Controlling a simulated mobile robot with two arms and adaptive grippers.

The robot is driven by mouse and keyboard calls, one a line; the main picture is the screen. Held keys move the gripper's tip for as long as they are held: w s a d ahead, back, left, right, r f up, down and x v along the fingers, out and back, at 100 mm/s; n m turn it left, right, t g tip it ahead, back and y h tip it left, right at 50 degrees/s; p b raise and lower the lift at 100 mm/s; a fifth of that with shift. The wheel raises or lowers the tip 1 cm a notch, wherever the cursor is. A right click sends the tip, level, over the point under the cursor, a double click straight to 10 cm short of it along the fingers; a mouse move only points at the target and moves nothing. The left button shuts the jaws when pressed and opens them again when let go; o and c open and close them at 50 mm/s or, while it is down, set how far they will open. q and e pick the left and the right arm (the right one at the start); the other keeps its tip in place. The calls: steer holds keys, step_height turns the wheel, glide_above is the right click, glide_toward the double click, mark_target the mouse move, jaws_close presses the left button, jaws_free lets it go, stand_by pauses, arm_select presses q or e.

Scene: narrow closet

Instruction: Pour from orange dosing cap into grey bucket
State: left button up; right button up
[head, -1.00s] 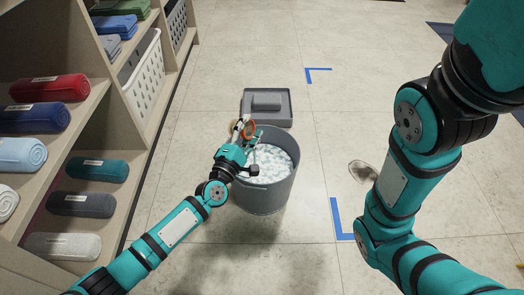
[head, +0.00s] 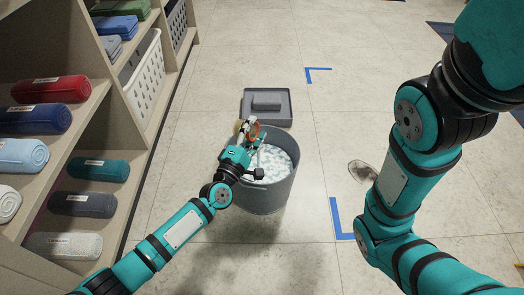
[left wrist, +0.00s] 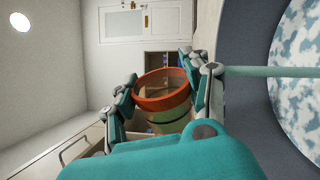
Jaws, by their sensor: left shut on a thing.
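The orange dosing cap (head: 254,130) is held over the back left rim of the grey bucket (head: 262,197). My left gripper (head: 247,132) is shut on it. In the left wrist view the cap (left wrist: 163,91) sits between the two fingers, with its orange rim and part of its inside showing; whether anything is in it I cannot tell. The bucket stands upright on the floor and holds white and pale blue foamy stuff. Its curved wall also shows in the left wrist view (left wrist: 255,60). My right arm shows at the right, but its gripper is out of view.
A grey lid-like piece with a raised block (head: 283,118) lies behind the bucket. A shelf unit with rolled towels (head: 45,119) and a white basket (head: 139,74) stands at the left. Blue tape corners (head: 339,220) mark the floor. The floor right of the bucket is mostly clear.

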arm_select(q)
steer(key=shift+s+d, duration=0.1)
steer(key=shift+d, duration=0.05)
steer(key=shift+s+d+f+m+b, duration=0.15)
steer(key=shift+f+m+b, duration=0.4)
steer(key=shift+m, duration=0.55)
